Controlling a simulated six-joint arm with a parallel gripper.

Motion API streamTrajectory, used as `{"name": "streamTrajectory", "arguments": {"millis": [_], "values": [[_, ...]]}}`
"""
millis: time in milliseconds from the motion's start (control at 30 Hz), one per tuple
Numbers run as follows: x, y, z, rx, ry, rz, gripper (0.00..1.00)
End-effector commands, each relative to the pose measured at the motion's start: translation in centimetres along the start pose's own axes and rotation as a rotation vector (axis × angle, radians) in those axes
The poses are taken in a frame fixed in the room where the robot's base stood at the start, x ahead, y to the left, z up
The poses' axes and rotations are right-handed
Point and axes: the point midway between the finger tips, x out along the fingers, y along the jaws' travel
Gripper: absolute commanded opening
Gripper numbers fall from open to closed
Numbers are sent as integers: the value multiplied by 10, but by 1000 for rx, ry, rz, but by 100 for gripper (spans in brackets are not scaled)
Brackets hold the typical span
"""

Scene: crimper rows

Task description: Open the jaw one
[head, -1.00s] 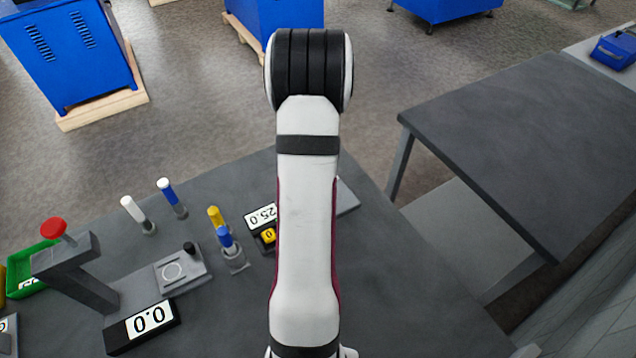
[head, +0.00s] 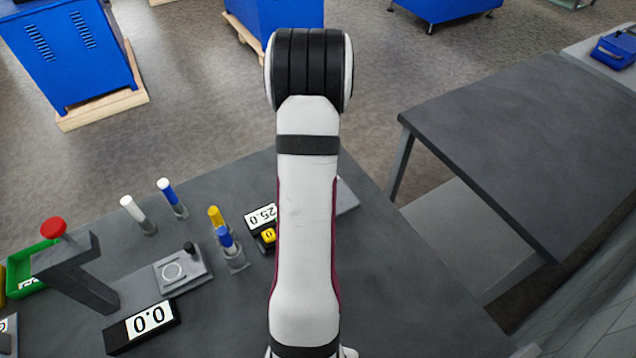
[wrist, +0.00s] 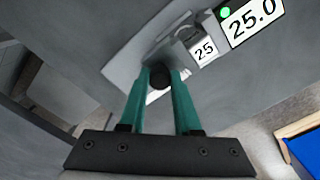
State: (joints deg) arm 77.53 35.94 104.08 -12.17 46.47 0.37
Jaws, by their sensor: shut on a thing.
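My gripper (wrist: 160,84) shows in the wrist view with two teal fingers. They are shut on a dark round knob (wrist: 159,77), which sits between the fingertips. Beyond the knob is a light grey plate (wrist: 128,62) with a grey block on it. Beside the block is a small white label (wrist: 204,51) reading 2.5. In the head view my arm hides the gripper, the knob and most of the plate; only a corner of the plate (head: 347,196) shows. I cannot tell from the frames which part is jaw one.
A display (head: 262,216) reads 25.0, with a green light in the wrist view. Bare table lies front right.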

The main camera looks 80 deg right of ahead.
Motion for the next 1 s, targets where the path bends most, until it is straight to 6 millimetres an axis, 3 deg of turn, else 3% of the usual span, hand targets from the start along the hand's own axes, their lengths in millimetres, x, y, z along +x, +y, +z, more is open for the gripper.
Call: {"name": "streamTrajectory", "arguments": {"millis": [333,567,600,733,1000], "values": [[0,18,-18,2,1,0,0],[0,18,-18,0,1,0,0],[0,18,-18,0,1,0,38],[0,18,-18,0,0,0,62],[0,18,-18,0,0,0,62]]}}
